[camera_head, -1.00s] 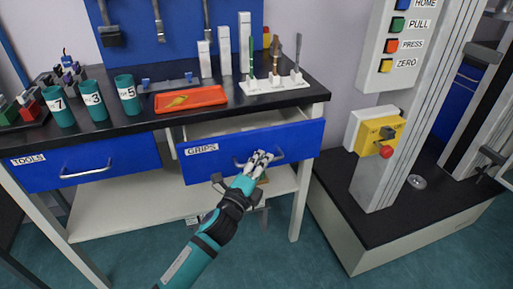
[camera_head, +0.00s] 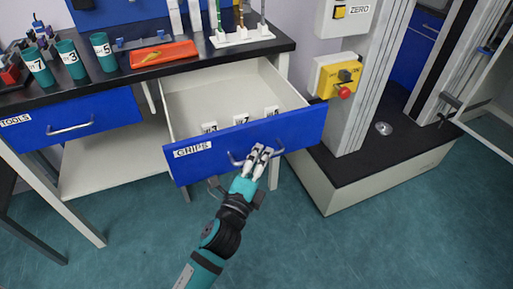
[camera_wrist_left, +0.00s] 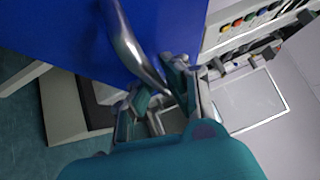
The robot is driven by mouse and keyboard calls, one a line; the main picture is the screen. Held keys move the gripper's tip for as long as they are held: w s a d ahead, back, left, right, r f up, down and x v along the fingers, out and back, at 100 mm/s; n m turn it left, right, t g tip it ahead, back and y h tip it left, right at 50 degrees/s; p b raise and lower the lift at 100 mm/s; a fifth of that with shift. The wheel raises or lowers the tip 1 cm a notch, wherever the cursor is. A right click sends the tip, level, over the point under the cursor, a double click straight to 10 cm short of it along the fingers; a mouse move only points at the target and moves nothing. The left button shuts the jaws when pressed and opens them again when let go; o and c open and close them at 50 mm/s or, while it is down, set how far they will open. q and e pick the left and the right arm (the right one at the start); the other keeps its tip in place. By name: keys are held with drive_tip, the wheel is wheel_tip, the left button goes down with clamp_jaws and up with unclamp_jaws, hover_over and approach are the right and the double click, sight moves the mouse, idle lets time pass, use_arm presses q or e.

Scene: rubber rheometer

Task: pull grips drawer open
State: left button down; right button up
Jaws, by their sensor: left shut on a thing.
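The grips drawer (camera_head: 215,155) has a blue front with a "GRIPS" label and stands well open under the black bench top. Inside it, several small white pieces with dark marks (camera_head: 241,119) sit near the front; the rest of its floor is bare. My left gripper (camera_head: 258,155) is shut on the drawer's curved metal handle (camera_head: 279,150). In the left wrist view the handle (camera_wrist_left: 126,40) runs down between the fingers of the left gripper (camera_wrist_left: 163,95). My right gripper is not in view.
The closed tools drawer (camera_head: 95,122) is to the left. Teal cups (camera_head: 71,59) and an orange tray (camera_head: 158,54) stand on the bench. The machine's base (camera_head: 375,160) and a yellow switch box (camera_head: 338,76) are close on the right. The floor in front is clear.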

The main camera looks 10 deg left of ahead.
use_arm(q)
drive_tip(key=shift+s+f, duration=0.2)
drive_tip(key=shift+f, duration=0.1)
drive_tip(key=c, duration=1.4)
unclamp_jaws()
drive_tip(key=shift+r, duration=0.15)
drive_tip(key=v, duration=1.2)
drive_tip(key=shift+d, duration=0.1)
